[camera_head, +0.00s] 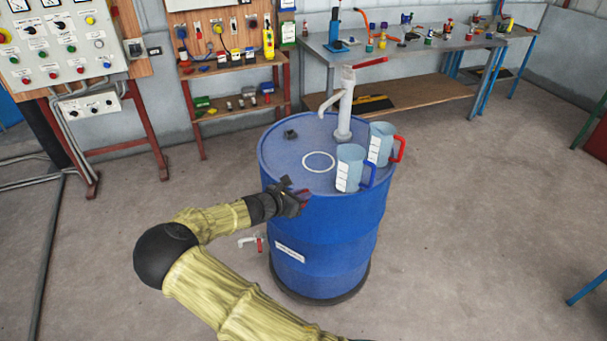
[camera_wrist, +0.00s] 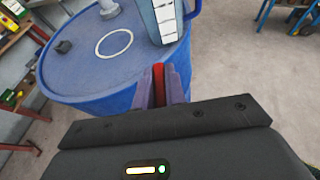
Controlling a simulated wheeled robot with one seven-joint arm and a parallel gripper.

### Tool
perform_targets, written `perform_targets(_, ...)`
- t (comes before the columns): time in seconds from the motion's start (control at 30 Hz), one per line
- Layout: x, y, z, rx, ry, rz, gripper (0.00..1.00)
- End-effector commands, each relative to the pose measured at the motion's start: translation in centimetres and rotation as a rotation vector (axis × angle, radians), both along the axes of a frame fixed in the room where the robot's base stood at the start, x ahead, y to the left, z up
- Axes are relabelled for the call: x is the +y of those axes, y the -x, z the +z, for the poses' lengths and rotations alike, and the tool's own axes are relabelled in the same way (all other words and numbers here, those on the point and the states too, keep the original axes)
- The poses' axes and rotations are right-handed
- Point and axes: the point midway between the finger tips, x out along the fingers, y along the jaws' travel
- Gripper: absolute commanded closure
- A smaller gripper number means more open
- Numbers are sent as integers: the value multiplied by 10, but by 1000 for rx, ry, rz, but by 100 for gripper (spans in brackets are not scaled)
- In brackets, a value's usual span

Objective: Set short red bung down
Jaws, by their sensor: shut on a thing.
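My gripper (camera_head: 302,196) is at the near left edge of the blue drum's top. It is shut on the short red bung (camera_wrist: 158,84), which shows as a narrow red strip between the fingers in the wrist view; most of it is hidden. The blue drum (camera_head: 330,235) stands upright on the floor. Its top carries a white ring mark (camera_head: 319,153) and a small dark cap (camera_head: 290,134). In the wrist view, the fingers (camera_wrist: 160,87) overlap the drum's near rim. I cannot tell whether the bung touches the drum.
Two clear jugs stand on the drum's right side, one with a blue handle (camera_head: 350,167) and one with a red handle (camera_head: 381,144). A hand pump (camera_head: 344,115) rises behind them. A tap (camera_head: 252,241) sticks out low at left. The drum's top is clear around the ring.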

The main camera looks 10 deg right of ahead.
Motion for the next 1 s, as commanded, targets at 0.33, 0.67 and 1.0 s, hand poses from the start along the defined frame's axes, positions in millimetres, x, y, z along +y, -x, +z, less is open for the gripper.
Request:
perform_targets(0.33, 10, 19, -69, 2, 11, 161, 100)
perform_targets(0.67, 18, 34, -119, 2, 2, 343, 100)
perform_targets(1.0, 7, 53, -148, -4, -8, 520, 100)
